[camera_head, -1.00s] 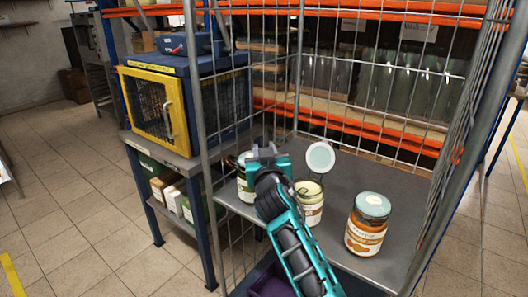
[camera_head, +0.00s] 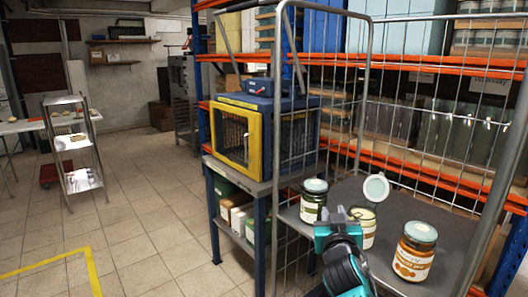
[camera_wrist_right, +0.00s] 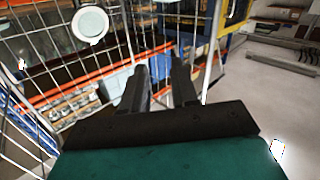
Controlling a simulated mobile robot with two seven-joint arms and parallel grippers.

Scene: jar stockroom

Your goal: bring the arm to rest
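My right arm reaches up from the bottom of the head view. Its teal right gripper (camera_head: 338,222) is over the front edge of the grey cage shelf (camera_head: 408,242), in front of the jars. In the right wrist view its two dark fingers (camera_wrist_right: 160,85) stand apart with nothing between them. An orange-labelled jar (camera_head: 414,255) stands further right. My left gripper is out of view.
Wire mesh and metal posts (camera_head: 283,150) enclose the shelf. A yellow-fronted cabinet (camera_head: 237,135) stands on a bench to the left. Orange racking (camera_head: 400,170) is behind.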

